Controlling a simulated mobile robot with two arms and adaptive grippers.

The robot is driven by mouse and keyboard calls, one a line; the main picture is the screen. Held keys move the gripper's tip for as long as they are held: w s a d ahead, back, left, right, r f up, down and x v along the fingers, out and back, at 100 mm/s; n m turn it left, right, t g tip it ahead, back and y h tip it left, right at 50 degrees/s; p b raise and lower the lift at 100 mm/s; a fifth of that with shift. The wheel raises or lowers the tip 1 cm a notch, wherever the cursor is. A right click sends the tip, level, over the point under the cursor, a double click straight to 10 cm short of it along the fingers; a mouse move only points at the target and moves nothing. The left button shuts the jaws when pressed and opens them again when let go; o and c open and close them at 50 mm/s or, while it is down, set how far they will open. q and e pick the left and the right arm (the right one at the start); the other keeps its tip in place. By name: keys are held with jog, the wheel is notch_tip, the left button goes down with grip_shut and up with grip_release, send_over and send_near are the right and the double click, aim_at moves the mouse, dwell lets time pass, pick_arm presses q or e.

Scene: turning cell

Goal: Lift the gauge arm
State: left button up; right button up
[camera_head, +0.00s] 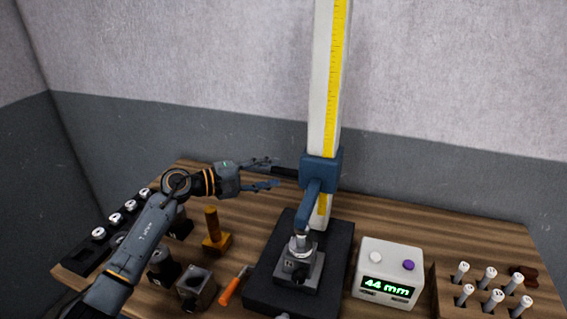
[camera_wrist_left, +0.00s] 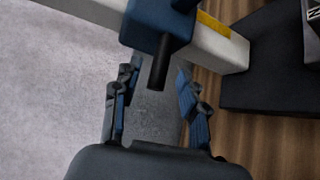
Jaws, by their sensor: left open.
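The height gauge has a tall white column (camera_head: 330,80) with a yellow scale and a black base (camera_head: 262,283). A blue carriage with the gauge arm (camera_head: 309,200) sits low on the column, its tip over a grey block (camera_head: 313,270). A dark bar handle (camera_head: 284,171) sticks out left from the carriage. My left gripper (camera_head: 274,173) is open at the handle's free end. In the left wrist view the handle (camera_wrist_left: 160,62) points between the two open fingers (camera_wrist_left: 155,76), with gaps visible on both sides. My right gripper is not in view.
A white display box (camera_head: 390,258) reading 44 mm stands right of the base, beside a wooden rack (camera_head: 445,290) of white pins. An orange-handled tool (camera_head: 232,288), a brass-coloured stamp-like piece (camera_head: 214,235), metal blocks (camera_head: 197,289) and a black tray (camera_head: 85,258) lie to the left.

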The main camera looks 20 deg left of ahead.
aim_at(278, 172)
pick_arm(q)
jog(key=shift+p+x, duration=0.55)
jog(key=shift+x, duration=1.5)
grip_shut()
